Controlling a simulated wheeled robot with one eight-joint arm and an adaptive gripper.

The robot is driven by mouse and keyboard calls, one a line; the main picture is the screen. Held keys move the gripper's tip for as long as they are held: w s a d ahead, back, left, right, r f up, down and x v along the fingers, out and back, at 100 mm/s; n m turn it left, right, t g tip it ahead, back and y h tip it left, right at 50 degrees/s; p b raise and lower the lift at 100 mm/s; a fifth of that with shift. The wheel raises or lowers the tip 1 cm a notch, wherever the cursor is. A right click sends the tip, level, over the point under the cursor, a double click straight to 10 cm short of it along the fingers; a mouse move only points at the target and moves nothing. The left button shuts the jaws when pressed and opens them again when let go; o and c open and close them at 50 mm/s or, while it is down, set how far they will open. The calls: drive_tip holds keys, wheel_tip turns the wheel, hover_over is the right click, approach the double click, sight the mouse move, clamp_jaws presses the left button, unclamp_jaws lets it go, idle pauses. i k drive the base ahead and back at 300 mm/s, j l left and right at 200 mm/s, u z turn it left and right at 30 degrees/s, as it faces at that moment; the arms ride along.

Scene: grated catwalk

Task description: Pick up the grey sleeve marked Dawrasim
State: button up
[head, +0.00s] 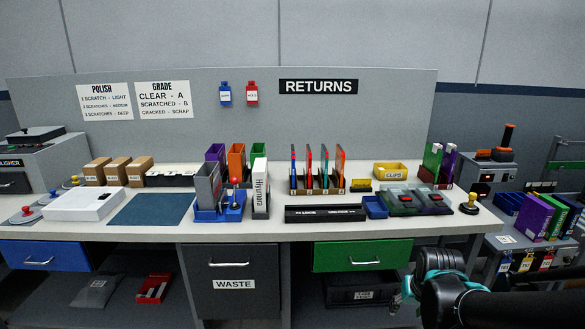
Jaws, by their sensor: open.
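A grey sleeve (207,182) stands upright, slightly tilted, in a blue holder (232,211) near the middle of the bench. Its lettering is too small to read, so I cannot confirm the name Dawrasim. A red-knobbed lever (235,183) stands just right of it. A white sleeve (261,183) with a vertical name like Hrysmora stands further right. My gripper (425,285), black and teal, is at the lower right in front of the bench. It is open, far from the grey sleeve, and partly hidden by my own arm.
Purple, orange and green sleeves (237,160) stand behind the grey one. A rack of thin coloured cases (318,185) is to the right. A dark blue mat (152,209) lies clear to the left. The waste drawer (232,282) and green drawer (362,255) are below the bench front.

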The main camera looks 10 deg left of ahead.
sight(207, 180)
drive_tip(key=u, duration=1.3)
